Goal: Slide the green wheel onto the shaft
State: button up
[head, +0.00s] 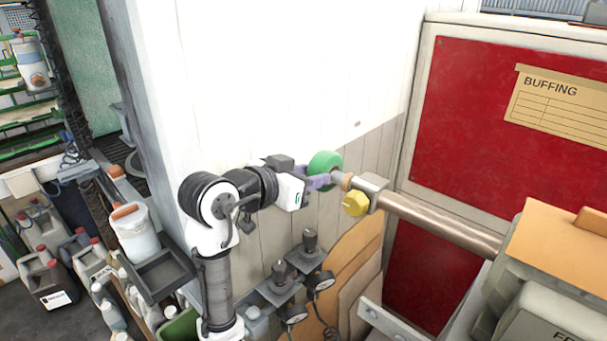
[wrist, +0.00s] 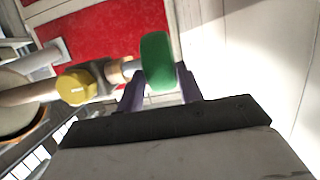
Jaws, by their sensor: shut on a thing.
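The green wheel (head: 325,160) is held between the purple fingers of my gripper (head: 320,181). In the wrist view the wheel (wrist: 158,62) stands upright, edge-on, between the two fingertips (wrist: 160,88). The shaft (head: 440,216) comes in from the right in the head view, with a collar and yellow knob (head: 356,204) near its end. In the wrist view the shaft (wrist: 30,94) runs from the left, and its narrow tip (wrist: 119,70) points at the wheel's side, very close to it. I cannot tell whether tip and wheel touch; the wheel's bore is hidden.
A red panel (head: 450,130) with a "BUFFING" card (head: 558,105) stands behind the shaft. A white wall (head: 290,80) is behind my arm. Fittings with gauges (head: 310,255) and brown boards (head: 358,255) sit below.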

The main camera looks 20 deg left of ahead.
aim_at(334, 179)
jog(key=shift+s+d, duration=0.2)
jog(key=shift+d, duration=0.35)
jog(key=shift+s+d, duration=0.2)
jog(key=shift+d, duration=0.35)
jog(key=shift+s+d, duration=0.15)
jog(key=shift+d, duration=0.25)
dwell(0.4)
jog(key=o, duration=1)
jog(key=shift+o, duration=0.2)
jog(key=shift+s, duration=0.1)
jog(key=b+v, duration=0.3)
jog(key=v, duration=1)
jog(key=shift+s+a, duration=0.2)
jog(key=shift+s, duration=0.1)
jog(key=shift+s, duration=0.1)
